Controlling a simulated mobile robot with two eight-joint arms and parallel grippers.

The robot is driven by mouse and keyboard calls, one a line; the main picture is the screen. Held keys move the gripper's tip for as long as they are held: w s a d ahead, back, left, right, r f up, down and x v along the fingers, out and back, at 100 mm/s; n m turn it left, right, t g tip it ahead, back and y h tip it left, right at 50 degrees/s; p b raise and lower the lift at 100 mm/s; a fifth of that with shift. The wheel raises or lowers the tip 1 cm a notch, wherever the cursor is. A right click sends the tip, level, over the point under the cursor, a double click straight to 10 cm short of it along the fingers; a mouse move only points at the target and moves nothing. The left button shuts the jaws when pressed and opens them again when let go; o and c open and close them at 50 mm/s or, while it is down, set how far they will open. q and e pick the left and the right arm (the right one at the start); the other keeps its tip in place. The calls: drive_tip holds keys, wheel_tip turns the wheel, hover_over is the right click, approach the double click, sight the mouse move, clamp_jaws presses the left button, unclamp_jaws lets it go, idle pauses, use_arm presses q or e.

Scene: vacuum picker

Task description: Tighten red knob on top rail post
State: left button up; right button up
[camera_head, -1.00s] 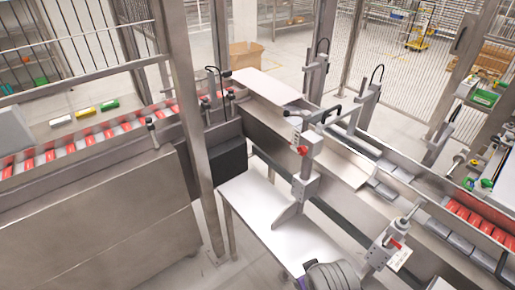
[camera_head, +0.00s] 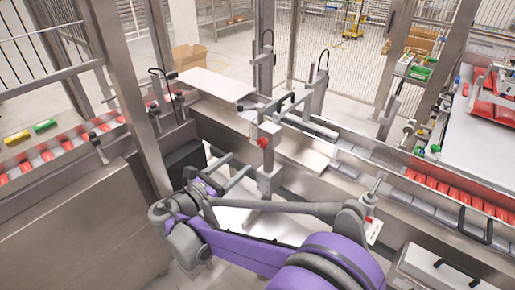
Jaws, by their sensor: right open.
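A red knob (camera_head: 263,142) sits on the side of an upright grey post (camera_head: 269,162) at the rail, near the middle of the head view. My right arm, purple and grey, comes in from the bottom and bends left. My right gripper (camera_head: 240,162) is open and empty, its two grey fingers spread and pointing up and right toward the post. It appears left of and a little below the red knob, apart from it. My left gripper is not in view.
A second post with a red part (camera_head: 369,219) and white label stands to the right, behind my arm. A white plate (camera_head: 218,84) lies over the conveyor at the back. Red packs (camera_head: 455,190) line the right conveyor. A metal frame post (camera_head: 130,100) rises at the left.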

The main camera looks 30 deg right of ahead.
sight(260, 145)
drive_tip(key=p+x, duration=0.1)
drive_tip(key=x, duration=0.9)
drive_tip(key=shift+d, duration=0.25)
clamp_jaws()
